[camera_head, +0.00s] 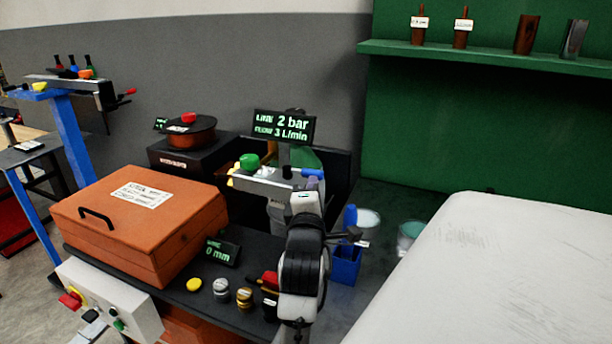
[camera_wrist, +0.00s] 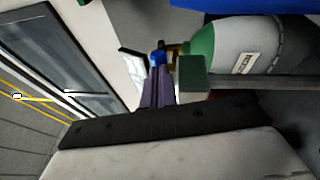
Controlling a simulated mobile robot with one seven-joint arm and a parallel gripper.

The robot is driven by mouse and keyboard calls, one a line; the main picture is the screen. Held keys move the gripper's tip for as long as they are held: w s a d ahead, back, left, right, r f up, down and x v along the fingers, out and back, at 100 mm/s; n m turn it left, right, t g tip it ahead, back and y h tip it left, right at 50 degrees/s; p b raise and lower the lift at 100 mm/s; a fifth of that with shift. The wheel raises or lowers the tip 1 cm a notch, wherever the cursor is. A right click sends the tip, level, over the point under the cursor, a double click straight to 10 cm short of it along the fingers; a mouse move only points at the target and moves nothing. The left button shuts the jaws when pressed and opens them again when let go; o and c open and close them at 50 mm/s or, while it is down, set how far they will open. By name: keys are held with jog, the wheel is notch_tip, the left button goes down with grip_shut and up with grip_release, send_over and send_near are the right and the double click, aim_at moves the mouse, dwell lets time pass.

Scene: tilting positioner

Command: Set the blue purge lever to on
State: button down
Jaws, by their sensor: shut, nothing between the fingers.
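The blue purge lever (camera_head: 309,172) shows as a small blue piece at the right end of the pale grey bar (camera_head: 272,183), below the lit display. In the wrist view, a blue piece (camera_wrist: 157,56) appears just beyond my fingertips. My gripper (camera_wrist: 159,70) has purple fingers, shut together with nothing between them. In the head view, my gripper (camera_head: 314,184) is at the bar's right end, close beside the blue piece. I cannot tell whether they touch. My wrist hides part of the bar, and the lever's on/off marking is not readable.
The display (camera_head: 285,126) reads 2 bar and 3 L/min. A green knob (camera_head: 250,162) and a yellow piece (camera_head: 234,173) are at the bar's left. A green-topped grey cylinder (camera_wrist: 240,45) lies close by in the wrist view. An orange case (camera_head: 140,220) stands left.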

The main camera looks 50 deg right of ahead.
jog(key=shift+s+d+r, duration=0.1)
jog(key=shift+d, duration=0.2)
dwell(0.4)
